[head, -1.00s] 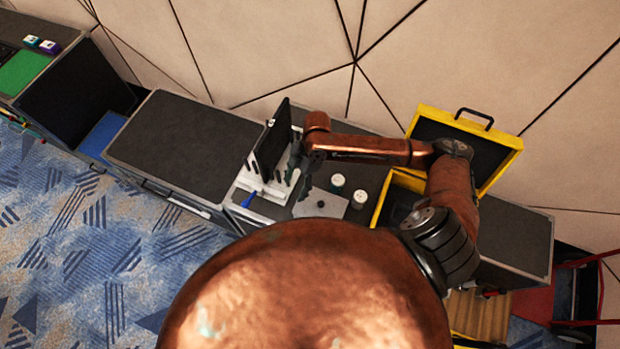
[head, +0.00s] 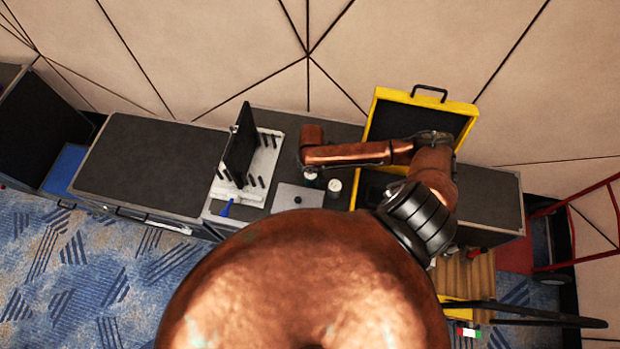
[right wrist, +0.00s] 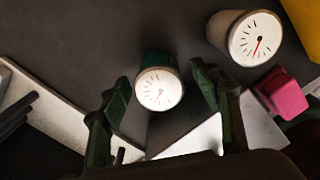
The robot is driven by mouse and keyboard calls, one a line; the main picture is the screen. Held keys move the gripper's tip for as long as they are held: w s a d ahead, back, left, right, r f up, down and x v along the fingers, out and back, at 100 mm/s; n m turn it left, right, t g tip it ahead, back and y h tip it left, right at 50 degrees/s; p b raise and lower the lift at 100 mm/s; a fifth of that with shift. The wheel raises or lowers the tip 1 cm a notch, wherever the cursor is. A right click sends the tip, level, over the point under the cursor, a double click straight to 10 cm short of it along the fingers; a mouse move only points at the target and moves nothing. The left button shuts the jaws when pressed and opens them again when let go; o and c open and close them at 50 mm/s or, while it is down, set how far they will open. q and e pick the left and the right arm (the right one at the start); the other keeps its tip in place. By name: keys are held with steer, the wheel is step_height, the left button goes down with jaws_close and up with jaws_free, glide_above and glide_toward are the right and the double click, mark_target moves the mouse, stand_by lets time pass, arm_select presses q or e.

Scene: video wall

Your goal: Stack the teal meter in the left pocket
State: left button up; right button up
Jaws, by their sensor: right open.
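The teal meter (right wrist: 158,90) has a dark teal body and a white round dial. It stands between the two fingers of my right gripper (right wrist: 162,76) in the right wrist view, with a gap at each side. The fingers are open and hold nothing. In the head view the meter (head: 311,181) shows partly below my right wrist, and the right gripper (head: 303,166) is mostly hidden there. I cannot make out the left pocket for certain; the open yellow case (head: 378,105) is partly hidden by my right arm. My left gripper is not in view.
A cream meter (head: 334,188) stands just right of the teal one; it also shows in the wrist view (right wrist: 250,38). A pink block (right wrist: 284,92) lies near the right finger.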

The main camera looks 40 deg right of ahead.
steer(key=shift+f, duration=0.1)
steer(key=c, duration=1.5)
